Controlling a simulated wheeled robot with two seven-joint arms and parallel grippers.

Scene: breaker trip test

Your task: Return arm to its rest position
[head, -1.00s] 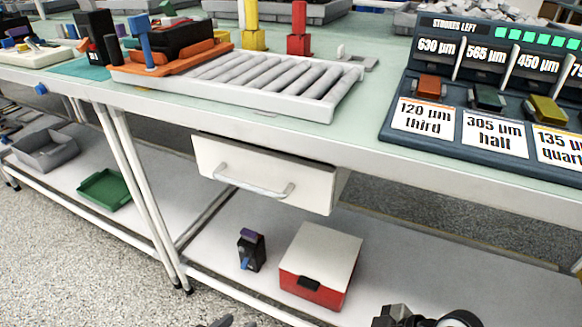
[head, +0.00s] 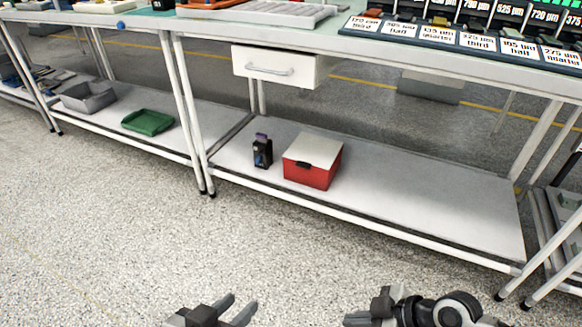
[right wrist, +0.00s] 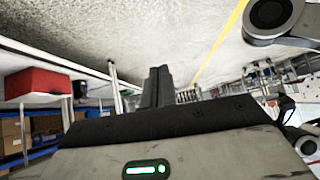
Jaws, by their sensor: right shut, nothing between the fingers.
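My left gripper (head: 236,307) is at the bottom edge of the head view, over the speckled floor. Its two fingers are apart with nothing between them. My right gripper (head: 354,318) is to the right of it, also low in the head view and clear of the workbench. In the right wrist view its two dark fingers (right wrist: 156,86) are together with nothing held. Part of both arms is cut off by the lower picture edge.
The bench's lower shelf (head: 420,205) holds a red box with a white lid (head: 313,166), a small black device (head: 262,152), a green tray (head: 148,122) and a grey bin (head: 88,98). A drawer (head: 277,67) hangs above. Floor between bench and grippers is free.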

